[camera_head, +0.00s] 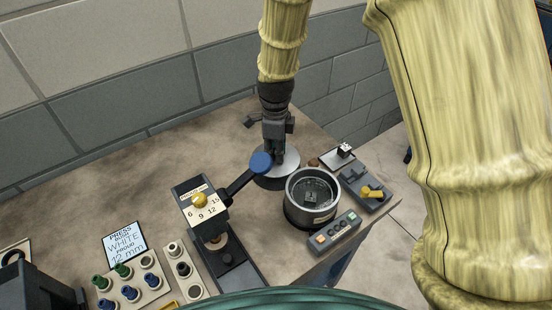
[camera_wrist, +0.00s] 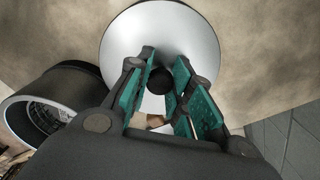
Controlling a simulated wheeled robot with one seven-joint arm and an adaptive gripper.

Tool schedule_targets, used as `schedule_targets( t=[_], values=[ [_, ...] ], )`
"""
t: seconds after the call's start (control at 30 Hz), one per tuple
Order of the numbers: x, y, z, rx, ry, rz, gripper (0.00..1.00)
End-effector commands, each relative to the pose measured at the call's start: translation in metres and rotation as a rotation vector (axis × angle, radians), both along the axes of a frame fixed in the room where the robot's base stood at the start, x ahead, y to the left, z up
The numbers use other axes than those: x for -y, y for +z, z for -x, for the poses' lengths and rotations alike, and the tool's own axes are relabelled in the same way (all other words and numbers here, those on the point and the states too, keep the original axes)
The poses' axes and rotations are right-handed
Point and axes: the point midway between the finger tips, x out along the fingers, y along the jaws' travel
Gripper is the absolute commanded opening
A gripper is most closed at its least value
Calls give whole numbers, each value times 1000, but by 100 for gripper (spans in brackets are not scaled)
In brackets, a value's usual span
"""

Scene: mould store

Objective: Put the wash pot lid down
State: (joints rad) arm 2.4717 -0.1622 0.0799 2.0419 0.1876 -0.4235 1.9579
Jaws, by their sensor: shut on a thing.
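The wash pot lid (camera_head: 290,160) is a pale grey round disc with a black knob. In the wrist view the lid (camera_wrist: 125,45) fills the top middle, its knob between my fingers. My gripper (camera_head: 277,158) points down and is shut on the knob; it also shows in the wrist view (camera_wrist: 160,85). The wash pot (camera_head: 298,216) is dark with a bright rim, open on top, and stands just right of and nearer than the lid. It also shows at the left of the wrist view (camera_wrist: 60,80). I cannot tell whether the lid touches the table.
A press (camera_head: 201,190) with a dial stands left; its lever's blue ball (camera_head: 261,162) is close beside the lid in the picture. A button box (camera_head: 333,232) and a yellow-handled device (camera_head: 372,192) flank the pot. Bare table (camera_head: 130,190) lies behind the press.

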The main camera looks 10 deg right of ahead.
Motion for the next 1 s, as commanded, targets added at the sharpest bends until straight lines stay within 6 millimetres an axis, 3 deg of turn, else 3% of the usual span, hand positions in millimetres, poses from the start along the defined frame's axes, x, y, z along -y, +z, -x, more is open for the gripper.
schedule_targets(
  t=[0.5,0.87,0.9,1.0],
  values=[
    [2,-41,1,-1,-3,0,0],
    [2,-44,0,0,-3,0,0],
    [2,-44,0,0,-3,0,25],
    [2,-44,0,0,-3,0,43]
  ],
)
